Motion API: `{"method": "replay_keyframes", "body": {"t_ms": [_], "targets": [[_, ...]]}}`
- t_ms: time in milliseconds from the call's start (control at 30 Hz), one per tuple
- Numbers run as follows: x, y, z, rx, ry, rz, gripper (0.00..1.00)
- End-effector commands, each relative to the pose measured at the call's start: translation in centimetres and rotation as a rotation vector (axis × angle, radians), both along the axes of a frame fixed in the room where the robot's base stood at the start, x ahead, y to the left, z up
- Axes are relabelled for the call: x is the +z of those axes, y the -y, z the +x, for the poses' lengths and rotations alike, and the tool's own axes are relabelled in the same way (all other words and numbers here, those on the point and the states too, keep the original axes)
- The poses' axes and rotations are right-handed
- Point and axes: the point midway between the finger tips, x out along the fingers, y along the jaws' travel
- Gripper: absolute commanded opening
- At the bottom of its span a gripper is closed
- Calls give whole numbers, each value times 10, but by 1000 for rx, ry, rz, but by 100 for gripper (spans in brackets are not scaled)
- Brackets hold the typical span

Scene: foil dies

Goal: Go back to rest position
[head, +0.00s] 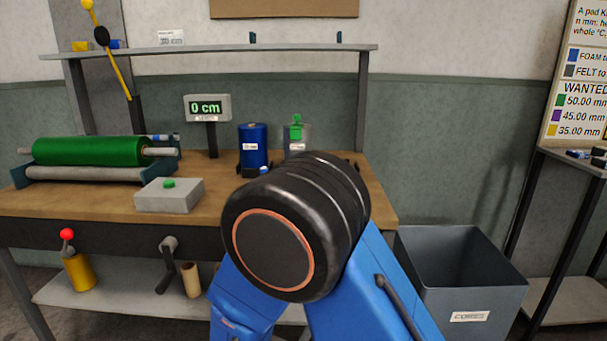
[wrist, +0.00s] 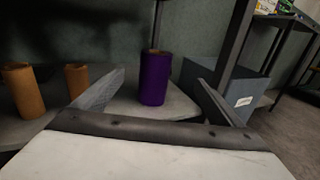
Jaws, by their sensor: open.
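My gripper (wrist: 160,80) is open in the wrist view, its two fingers spread wide with nothing between them. A purple roll (wrist: 154,79) stands upright beyond the fingers on the grey lower shelf (wrist: 180,107), and seems apart from them. In the head view my blue arm with its black joint fills the middle front and hides the gripper and the purple roll.
Two brown cores (wrist: 23,91) stand to the left on the lower shelf. A grey bin (head: 462,280) stands right of the workbench (head: 100,203). The bench holds a green roll (head: 88,151), a grey button box (head: 169,195) and a blue canister (head: 252,147).

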Motion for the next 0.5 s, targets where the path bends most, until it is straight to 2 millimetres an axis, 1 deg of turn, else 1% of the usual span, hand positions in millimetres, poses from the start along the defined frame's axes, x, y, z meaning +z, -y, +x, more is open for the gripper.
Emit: {"method": "replay_keyframes", "body": {"t_ms": [267,367,500], "targets": [[14,33,6,-93,-7,62,91],[20,49,7,-137,-10,94,91],[30,76,8,-215,-14,149,91]]}}
